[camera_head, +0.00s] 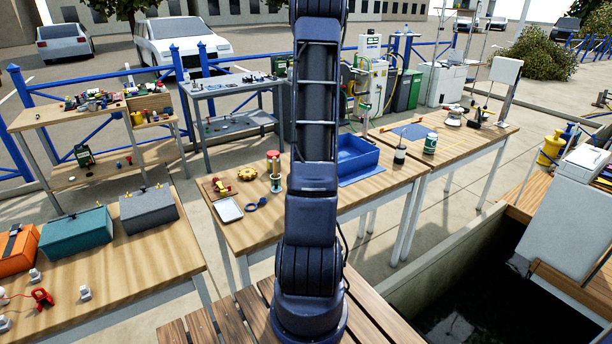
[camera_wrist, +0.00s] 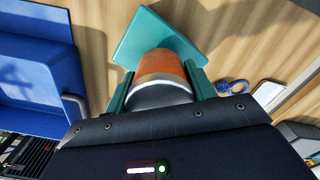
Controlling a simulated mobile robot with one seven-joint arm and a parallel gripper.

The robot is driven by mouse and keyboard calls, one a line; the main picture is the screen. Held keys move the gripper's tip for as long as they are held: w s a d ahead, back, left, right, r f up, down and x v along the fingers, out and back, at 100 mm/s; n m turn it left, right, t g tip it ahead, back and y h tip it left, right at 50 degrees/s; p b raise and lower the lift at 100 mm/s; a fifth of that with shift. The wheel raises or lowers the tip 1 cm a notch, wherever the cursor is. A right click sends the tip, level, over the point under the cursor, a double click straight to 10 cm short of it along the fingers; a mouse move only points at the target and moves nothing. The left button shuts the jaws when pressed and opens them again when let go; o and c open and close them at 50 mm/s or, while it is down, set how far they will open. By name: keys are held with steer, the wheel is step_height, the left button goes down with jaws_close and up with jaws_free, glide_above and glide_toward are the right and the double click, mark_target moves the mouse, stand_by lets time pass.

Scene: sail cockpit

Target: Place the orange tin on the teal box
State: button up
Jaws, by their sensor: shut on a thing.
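In the wrist view my gripper (camera_wrist: 163,80) is shut on the orange tin (camera_wrist: 163,66), with a teal finger on each side of it. The tin has an orange body and a pale grey band at the end nearer my wrist. Just beyond the tin is a flat teal surface (camera_wrist: 150,32), apparently the top of the teal box, over the wooden table. The tin overlaps it in the picture; I cannot tell whether they touch. In the head view my arm hides the gripper, the tin and this teal surface.
A blue bin (camera_head: 357,158) stands on the middle table, also in the wrist view (camera_wrist: 38,60). A blue ring (camera_head: 257,204) and white tray (camera_head: 228,210) lie at the table's left front. A teal case (camera_head: 77,236) sits on the left table between orange and grey cases.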

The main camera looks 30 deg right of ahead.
steer(key=shift+f, duration=1.15)
steer(key=shift+f, duration=0.1)
steer(key=o, duration=1.1)
steer(key=shift+c, duration=0.2)
